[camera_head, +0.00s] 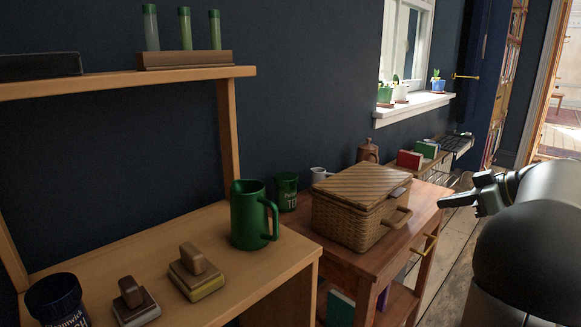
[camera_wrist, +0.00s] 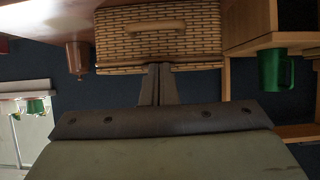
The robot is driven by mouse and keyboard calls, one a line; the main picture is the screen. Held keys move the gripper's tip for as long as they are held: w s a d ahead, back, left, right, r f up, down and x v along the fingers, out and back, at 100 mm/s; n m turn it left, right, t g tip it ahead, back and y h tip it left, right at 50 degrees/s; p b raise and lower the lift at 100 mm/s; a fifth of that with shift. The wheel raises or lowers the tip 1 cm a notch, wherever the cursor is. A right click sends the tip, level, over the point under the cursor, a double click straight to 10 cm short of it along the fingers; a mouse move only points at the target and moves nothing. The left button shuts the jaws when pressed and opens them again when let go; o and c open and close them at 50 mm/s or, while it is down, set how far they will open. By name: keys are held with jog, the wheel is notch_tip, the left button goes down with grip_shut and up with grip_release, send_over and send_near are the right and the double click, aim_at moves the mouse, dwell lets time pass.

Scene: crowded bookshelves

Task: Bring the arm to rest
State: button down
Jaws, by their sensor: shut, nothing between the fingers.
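My gripper (camera_head: 463,201) is at the right of the head view, at the end of my dark arm. Its fingers point left toward the wicker basket (camera_head: 358,207), with a gap between them in the picture. In the wrist view my gripper (camera_wrist: 158,68) has its two fingers together, with nothing between them. The wicker basket also shows in the wrist view (camera_wrist: 180,45), upside down, beyond the fingertips. Its lid is closed and it stands on a reddish wooden side table (camera_head: 345,254).
A green pitcher (camera_head: 250,215) and two stamps (camera_head: 196,272) stand on the wooden desk (camera_head: 215,235) at left. A green mug (camera_head: 286,190), a white mug (camera_head: 318,174) and a brown pot (camera_head: 368,152) stand behind the basket. Wooden floor (camera_head: 452,245) is clear right of the table.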

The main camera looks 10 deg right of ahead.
jog(key=s+a+r+m+g+p, duration=0.2)
jog(key=a+r+g+p, duration=0.1)
jog(key=a+p, duration=0.7)
jog(key=s+a+r+m+g+p, duration=0.2)
jog(key=a+r+g+p, duration=0.2)
jog(key=a+p, duration=0.65)
jog(key=s+a+r+m+g+h+p, duration=0.2)
jog(key=s+a+h+p, duration=0.4)
jog(key=s+a+p, duration=0.6)
jog(key=s+r+p, duration=0.1)
jog(key=s, duration=0.2)
jog(key=shift+a+r+g, duration=0.2)
jog(key=shift+a+g, duration=0.1)
